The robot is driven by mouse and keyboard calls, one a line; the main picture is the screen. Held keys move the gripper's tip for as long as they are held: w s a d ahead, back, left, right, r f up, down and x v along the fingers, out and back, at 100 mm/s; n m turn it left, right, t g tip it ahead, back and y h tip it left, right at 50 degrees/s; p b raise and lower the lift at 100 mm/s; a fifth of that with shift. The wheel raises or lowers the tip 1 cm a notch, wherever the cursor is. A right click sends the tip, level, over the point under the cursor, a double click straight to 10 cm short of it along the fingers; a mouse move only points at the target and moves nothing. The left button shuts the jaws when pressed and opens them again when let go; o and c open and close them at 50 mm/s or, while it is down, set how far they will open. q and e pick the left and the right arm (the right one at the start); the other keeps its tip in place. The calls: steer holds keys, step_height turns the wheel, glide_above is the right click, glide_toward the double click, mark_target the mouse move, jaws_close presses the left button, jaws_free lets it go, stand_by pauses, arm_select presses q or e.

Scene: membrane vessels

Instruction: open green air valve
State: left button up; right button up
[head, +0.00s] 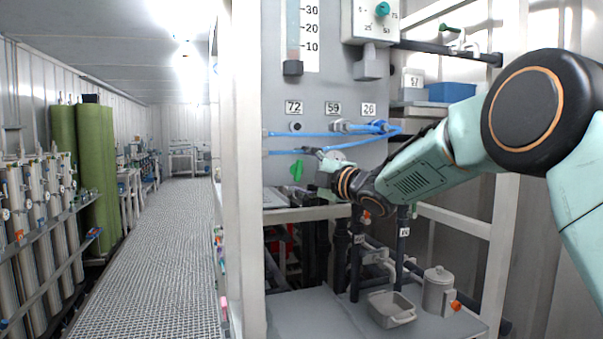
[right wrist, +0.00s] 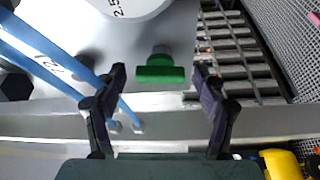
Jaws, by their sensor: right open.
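The green air valve handle (head: 297,171) sits on the front of the grey panel, under the blue air tubes. In the right wrist view the green handle (right wrist: 160,73) is a crosswise bar on a short green stem. My right gripper (head: 316,158) reaches in from the right at the valve's height. In the right wrist view my right gripper (right wrist: 160,80) is open, with one finger on each side of the handle. The fingers look apart from the handle; the exact depth is unclear. My left gripper does not show.
Blue tubes (head: 290,134) run across the panel close to my right gripper. A white frame post (head: 246,170) stands left of the valve. Below are a grey tray (head: 391,309) and a lidded canister (head: 437,291). The grating walkway (head: 165,240) at left is clear.

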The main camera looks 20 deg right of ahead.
steer(key=shift+s, duration=0.1)
steer(key=v, duration=1.2)
